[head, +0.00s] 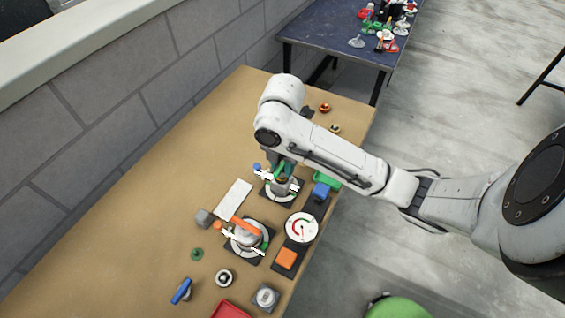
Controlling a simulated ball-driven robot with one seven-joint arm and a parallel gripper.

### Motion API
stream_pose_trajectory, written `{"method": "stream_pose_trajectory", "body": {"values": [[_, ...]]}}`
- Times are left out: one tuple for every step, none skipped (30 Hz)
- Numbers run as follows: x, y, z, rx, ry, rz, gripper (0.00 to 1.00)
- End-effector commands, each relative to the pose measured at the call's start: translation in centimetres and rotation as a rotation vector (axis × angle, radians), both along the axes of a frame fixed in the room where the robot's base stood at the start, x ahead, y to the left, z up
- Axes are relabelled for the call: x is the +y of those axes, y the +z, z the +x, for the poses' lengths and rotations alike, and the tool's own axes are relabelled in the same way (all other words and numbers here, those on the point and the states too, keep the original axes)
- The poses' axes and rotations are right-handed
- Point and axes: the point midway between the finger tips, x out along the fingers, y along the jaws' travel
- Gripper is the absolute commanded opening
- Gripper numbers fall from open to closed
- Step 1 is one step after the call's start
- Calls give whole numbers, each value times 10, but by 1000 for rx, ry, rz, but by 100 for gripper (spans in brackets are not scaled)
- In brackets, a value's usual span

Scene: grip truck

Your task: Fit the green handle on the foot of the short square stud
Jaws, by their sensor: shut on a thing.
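My gripper (288,166) points down over the far dial plate (267,198) and is shut on the green handle (278,170). Only a small part of the green handle shows, since my gripper and arm cover it. A grey post-like part (281,188) stands on that plate just below the handle. I cannot tell whether the handle touches it, or which part is the short square stud and its foot.
A nearer dial unit (246,236) carries an orange lever. Beside it are a gauge (301,228), an orange block (286,258), a blue block (320,191) and a green tray (327,178). A red tray (229,311) lies at the front.

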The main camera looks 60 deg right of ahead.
Motion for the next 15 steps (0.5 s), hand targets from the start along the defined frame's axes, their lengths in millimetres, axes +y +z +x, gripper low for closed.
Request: {"method": "stream_pose_trajectory", "body": {"values": [[0,0,0,0,0,0,0],[0,0,0,0,0,0,0],[0,0,0,0,0,0,0],[0,-1,0,0,0,0,0],[0,-1,0,0,0,0,0],[0,-2,0,0,0,0,0],[0,-3,0,0,0,0,0],[0,-4,0,0,0,0,0],[0,-4,0,0,0,0,0],[0,-5,0,0,0,0,0],[0,-5,0,0,0,0,0],[0,-5,0,0,0,0,0],[0,-5,0,0,0,0,0],[0,-5,0,0,0,0,0],[0,-5,0,0,0,0,0]]}}
